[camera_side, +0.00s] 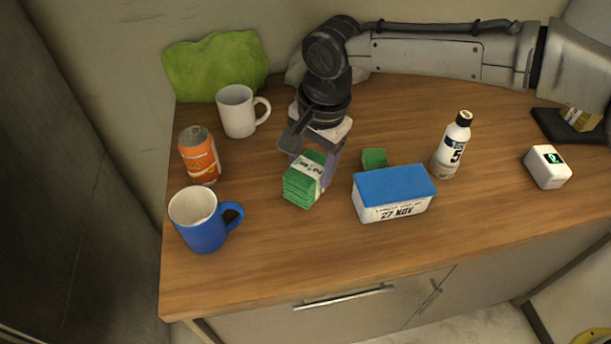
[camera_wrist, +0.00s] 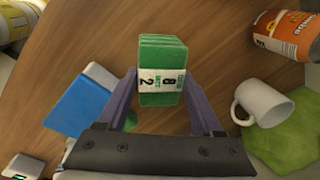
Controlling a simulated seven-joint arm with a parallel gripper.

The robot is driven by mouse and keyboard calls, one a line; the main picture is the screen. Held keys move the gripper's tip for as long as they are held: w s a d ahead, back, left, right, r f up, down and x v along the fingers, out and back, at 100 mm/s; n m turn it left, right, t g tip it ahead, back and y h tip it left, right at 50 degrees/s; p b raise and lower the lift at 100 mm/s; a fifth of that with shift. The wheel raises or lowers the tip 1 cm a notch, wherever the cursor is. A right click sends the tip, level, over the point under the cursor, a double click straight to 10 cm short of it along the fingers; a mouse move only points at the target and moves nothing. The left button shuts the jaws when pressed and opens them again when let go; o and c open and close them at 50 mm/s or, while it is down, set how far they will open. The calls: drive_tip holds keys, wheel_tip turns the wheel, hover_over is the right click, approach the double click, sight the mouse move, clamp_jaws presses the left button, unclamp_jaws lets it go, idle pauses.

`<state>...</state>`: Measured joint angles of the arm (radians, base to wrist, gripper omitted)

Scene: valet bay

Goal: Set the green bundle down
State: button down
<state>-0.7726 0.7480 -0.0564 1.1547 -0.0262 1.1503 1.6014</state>
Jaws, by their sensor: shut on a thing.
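The green bundle (camera_side: 304,179) is a stack of green sheets with a white printed band around it. My gripper (camera_side: 312,168) is shut on it, one finger on each side. In the wrist view the bundle (camera_wrist: 162,70) sits between the two purple-grey fingers of my gripper (camera_wrist: 163,92), its far end sticking out beyond them. In the side view it is near the wooden worktop (camera_side: 290,270), left of the blue-lidded box. I cannot tell whether its underside touches the wood.
A blue-lidded white box (camera_side: 393,193) and a small green block (camera_side: 374,158) are to the right, with a white bottle (camera_side: 452,145) beyond. A blue mug (camera_side: 204,219), orange can (camera_side: 199,155) and white mug (camera_side: 239,110) stand left. The front worktop is clear.

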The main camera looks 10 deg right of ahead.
sight(306, 178)
drive_tip(key=shift+w+a+f, duration=0.25)
drive_tip(key=shift+f, duration=0.1)
drive_tip(key=shift+w+a+f, duration=0.1)
drive_tip(key=shift+a+f, duration=0.05)
drive_tip(key=shift+f, duration=1.55)
unclamp_jaws()
drive_tip(key=shift+f, duration=0.15)
drive_tip(key=r, duration=0.4)
drive_tip(key=s+r, duration=0.1)
drive_tip(key=r, duration=0.3)
drive_tip(key=d+r, duration=0.1)
drive_tip(key=r, duration=0.3)
drive_tip(key=shift+s, duration=0.25)
drive_tip(key=shift+d+r, duration=0.1)
